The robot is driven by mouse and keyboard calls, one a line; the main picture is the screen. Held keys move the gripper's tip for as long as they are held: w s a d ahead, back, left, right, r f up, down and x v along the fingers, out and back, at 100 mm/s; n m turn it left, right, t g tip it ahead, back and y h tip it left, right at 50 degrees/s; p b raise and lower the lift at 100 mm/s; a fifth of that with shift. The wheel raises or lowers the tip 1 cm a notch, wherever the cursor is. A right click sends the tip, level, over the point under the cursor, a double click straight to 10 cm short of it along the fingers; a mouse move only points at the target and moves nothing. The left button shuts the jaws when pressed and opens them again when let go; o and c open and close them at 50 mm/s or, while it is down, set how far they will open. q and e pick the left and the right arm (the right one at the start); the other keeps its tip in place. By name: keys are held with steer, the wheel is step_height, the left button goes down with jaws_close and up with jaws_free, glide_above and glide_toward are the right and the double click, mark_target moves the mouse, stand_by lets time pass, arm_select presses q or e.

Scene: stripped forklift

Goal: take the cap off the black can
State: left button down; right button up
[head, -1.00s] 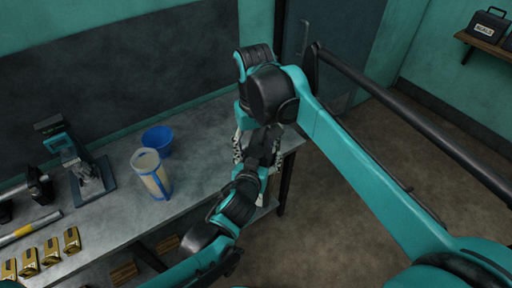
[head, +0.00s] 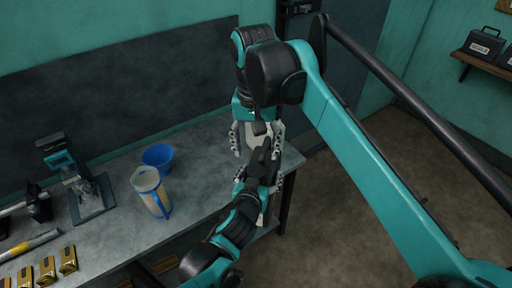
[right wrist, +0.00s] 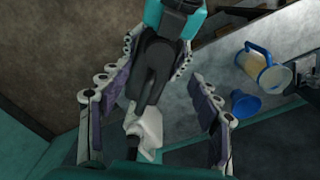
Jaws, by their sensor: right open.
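The black can (right wrist: 156,72) shows as a dark shape between the fingers of my left gripper in the right wrist view. In the head view it is a dark form (head: 263,152) where the two grippers meet, partly hidden. My left gripper (head: 258,170) appears closed around it. A pale grey piece (right wrist: 147,128), which looks like the cap, sits at its end; its exact edge is unclear. My right gripper (head: 257,136) comes from above and is open. Its fingers stand either side of the pale piece, with gaps on both sides.
A dark stand (head: 88,193) is at the left. The bench's right end is below the grippers; open floor (head: 340,225) lies right.

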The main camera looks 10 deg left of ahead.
mark_target(257, 170)
steer(key=shift+m, duration=0.3)
steer(key=shift+f, duration=0.35)
step_height(257, 170, down, 7)
steer(key=shift+w+r, duration=0.1)
steer(key=c, duration=1.2)
steer(key=n, duration=0.6)
steer(key=shift+r, duration=0.2)
steer(key=shift+r, duration=0.9)
